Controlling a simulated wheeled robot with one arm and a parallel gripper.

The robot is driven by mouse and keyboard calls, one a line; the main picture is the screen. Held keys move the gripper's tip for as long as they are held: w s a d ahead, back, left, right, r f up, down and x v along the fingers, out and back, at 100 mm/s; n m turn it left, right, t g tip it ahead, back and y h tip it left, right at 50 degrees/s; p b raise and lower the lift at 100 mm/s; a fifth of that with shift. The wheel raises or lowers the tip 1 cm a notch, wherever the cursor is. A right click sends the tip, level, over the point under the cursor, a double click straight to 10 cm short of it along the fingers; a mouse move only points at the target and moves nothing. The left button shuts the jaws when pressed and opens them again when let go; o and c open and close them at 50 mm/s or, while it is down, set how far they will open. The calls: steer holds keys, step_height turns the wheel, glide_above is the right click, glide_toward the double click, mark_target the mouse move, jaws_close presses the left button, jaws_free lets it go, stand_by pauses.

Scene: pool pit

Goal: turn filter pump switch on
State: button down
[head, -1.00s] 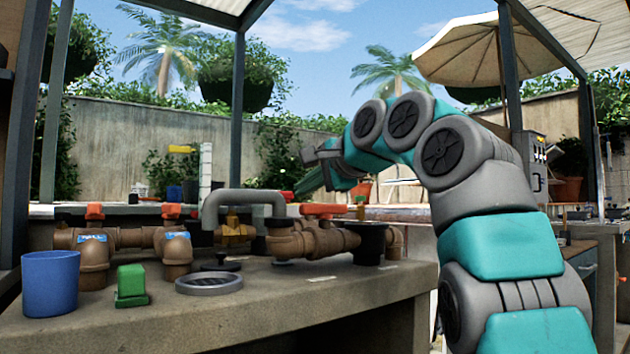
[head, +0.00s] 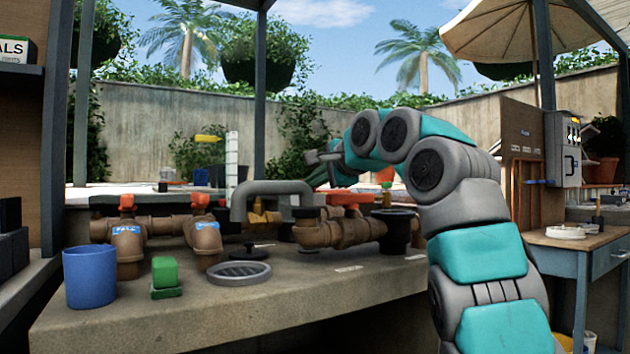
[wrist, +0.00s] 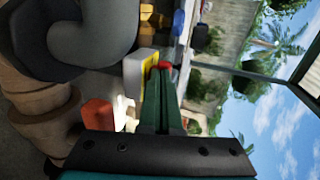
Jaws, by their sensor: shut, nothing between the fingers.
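My gripper (head: 318,180) reaches out above the back of the pipe bench in the head view. In the wrist view its green fingers (wrist: 160,98) are shut together and hold nothing. A grey and yellow box (wrist: 138,76) shows beside the fingers there, with a small red part (wrist: 165,65) by the fingertips; I cannot tell whether they touch. I cannot tell whether this is the filter pump switch. A grey wall box (head: 563,148) with small controls and a dark handle stands at the right, well away from my gripper. No switch label is readable.
Brown pipes with orange-handled valves (head: 350,198) and a grey bent pipe (head: 270,187) fill the bench (head: 250,305). A blue cup (head: 90,277), green block (head: 165,277) and grey ring (head: 239,273) stand in front. A blue-grey table (head: 590,240) is at right.

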steer(key=shift+r, duration=0.1)
steer(key=shift+w+a+r+m+h+p, duration=0.25)
steer(key=shift+a+r+m+p, duration=0.3)
steer(key=shift+p, duration=0.5)
steer(key=shift+s+t+h+p, duration=0.1)
steer(key=shift+t+h+p, duration=0.2)
steer(key=shift+h, duration=0.05)
steer(key=p, duration=0.2)
steer(key=f+p, duration=0.1)
steer(key=p, duration=0.1)
steer(key=shift+s+a+m+h, duration=0.25)
steer(key=shift+s+a+h, duration=0.05)
steer(key=shift+f, duration=0.1)
steer(key=shift+d, duration=0.1)
